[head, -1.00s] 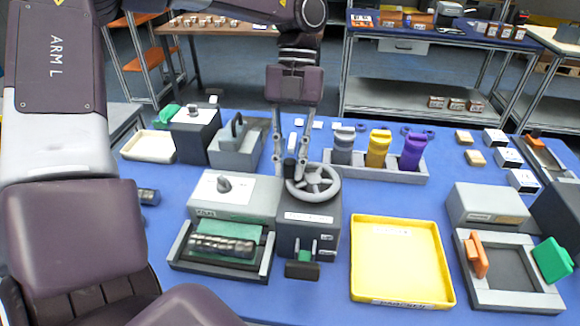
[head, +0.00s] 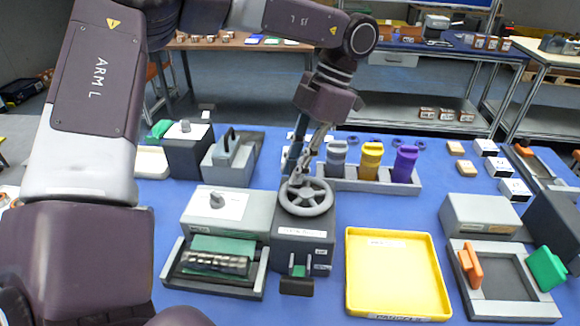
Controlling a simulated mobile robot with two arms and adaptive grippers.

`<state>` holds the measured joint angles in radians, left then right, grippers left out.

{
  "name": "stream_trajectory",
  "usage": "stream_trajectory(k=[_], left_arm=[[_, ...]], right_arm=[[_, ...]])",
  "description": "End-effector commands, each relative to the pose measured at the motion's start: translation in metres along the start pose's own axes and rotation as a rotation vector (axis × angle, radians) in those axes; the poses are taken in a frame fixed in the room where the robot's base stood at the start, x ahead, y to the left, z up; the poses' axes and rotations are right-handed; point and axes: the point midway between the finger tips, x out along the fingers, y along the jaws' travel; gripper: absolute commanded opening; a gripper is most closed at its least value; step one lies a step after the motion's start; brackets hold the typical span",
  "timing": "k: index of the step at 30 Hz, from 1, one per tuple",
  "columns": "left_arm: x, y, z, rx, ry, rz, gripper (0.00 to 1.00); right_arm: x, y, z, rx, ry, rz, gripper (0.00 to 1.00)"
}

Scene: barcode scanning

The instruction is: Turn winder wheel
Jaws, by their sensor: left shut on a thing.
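The winder wheel (head: 318,208) is a grey spoked handwheel lying flat on top of a dark grey winder box (head: 303,238). My left gripper (head: 297,181) comes down from above and is shut at the wheel's back-left rim, on the wheel's handle. The fingers largely hide the handle. The gripper is tilted, its wrist leaning to the right. A small black lever with a green part (head: 298,272) sits at the box's front. My right gripper is not in view.
Left of the winder stand a grey box with a knob (head: 217,213) and a tray with a dark roll (head: 215,263). A yellow tray (head: 397,273) lies to the right. Behind is a rack with grey, yellow and purple containers (head: 371,160).

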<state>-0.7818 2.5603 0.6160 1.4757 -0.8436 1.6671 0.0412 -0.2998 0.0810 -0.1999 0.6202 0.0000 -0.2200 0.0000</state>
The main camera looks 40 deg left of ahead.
Motion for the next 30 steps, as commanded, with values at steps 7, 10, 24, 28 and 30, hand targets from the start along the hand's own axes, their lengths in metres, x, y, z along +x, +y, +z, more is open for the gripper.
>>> stream_trajectory(k=[7,10,24,28,30], left_arm=[[-0.004,-0.002,0.01,0.211,-0.001,0.088,0.0],[-0.005,-0.003,0.013,0.288,-0.002,0.119,0.0],[-0.009,-0.007,0.022,0.513,-0.002,0.213,0.0],[-0.009,-0.008,0.023,0.534,-0.002,0.222,0.0],[-0.009,-0.008,0.023,0.54,-0.001,0.224,0.0]], right_arm=[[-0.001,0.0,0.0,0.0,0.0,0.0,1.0],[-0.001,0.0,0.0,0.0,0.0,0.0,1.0],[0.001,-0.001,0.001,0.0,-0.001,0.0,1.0],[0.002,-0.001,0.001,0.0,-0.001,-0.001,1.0],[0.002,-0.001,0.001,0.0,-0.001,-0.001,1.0]])
